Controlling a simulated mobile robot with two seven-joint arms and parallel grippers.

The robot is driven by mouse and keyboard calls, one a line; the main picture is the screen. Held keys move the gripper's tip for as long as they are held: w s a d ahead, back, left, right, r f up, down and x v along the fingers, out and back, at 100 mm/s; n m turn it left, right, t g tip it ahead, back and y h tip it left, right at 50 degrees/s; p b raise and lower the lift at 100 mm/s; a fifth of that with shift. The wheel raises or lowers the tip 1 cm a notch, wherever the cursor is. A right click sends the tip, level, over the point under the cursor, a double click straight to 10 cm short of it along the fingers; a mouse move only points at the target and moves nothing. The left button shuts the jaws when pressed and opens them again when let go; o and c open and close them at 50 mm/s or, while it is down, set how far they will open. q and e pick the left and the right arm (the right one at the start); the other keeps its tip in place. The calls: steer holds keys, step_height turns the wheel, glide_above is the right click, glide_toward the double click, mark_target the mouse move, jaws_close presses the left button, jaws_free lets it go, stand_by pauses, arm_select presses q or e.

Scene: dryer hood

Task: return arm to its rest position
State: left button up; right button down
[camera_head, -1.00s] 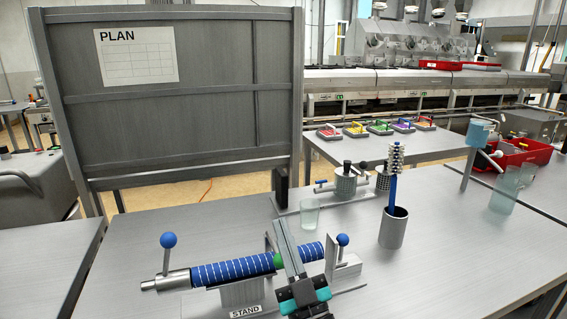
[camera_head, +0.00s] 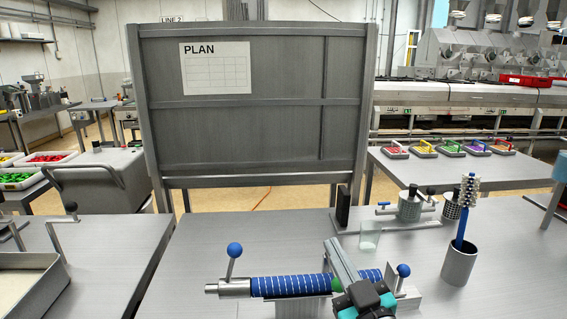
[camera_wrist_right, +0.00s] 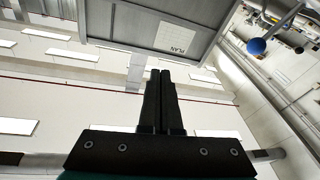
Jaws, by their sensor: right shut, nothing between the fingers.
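My right gripper (camera_wrist_right: 161,75) shows in the right wrist view with its two dark fingers together and nothing between them. Its wrist camera looks up past the board toward the ceiling. In the head view my right arm (camera_head: 366,297), grey with black and teal parts, crosses in front of the blue striped roller (camera_head: 290,286) on its stand and hides part of it. A blue ball knob (camera_wrist_right: 257,46) shows at the upper right of the wrist view. My left gripper is not in view.
A grey board with a PLAN sheet (camera_head: 215,68) stands behind the table. A clear glass (camera_head: 369,236) and a metal cup (camera_head: 459,263) holding a brush (camera_head: 466,205) stand to the right. An open tray (camera_head: 35,285) is on the left table. The table's left part is bare.

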steer(key=s+f+m+g+h, duration=0.1)
steer(key=s+f+g, duration=0.3)
steer(key=f, duration=0.4)
steer(key=s+f+g+h, duration=0.1)
steer(key=s+f+g, duration=0.35)
steer(key=f, duration=0.35)
steer(key=s+d+f+m+g+h, duration=0.1)
steer(key=s+d+f+g, duration=0.25)
steer(key=s, duration=0.45)
steer(key=s+d+f+m+g+h, duration=0.15)
steer(key=s+f+g, duration=0.3)
steer(key=s, duration=0.45)
step_height(320, 180, down, 23)
steer(key=b, duration=0.2)
steer(key=s+d+f+g+b, duration=0.2)
steer(key=s+d+f, duration=0.1)
steer(key=s+f, duration=1.3)
steer(key=shift+s+f+n, duration=0.35)
steer(key=shift+f+n, duration=0.1)
steer(key=shift+f, duration=0.25)
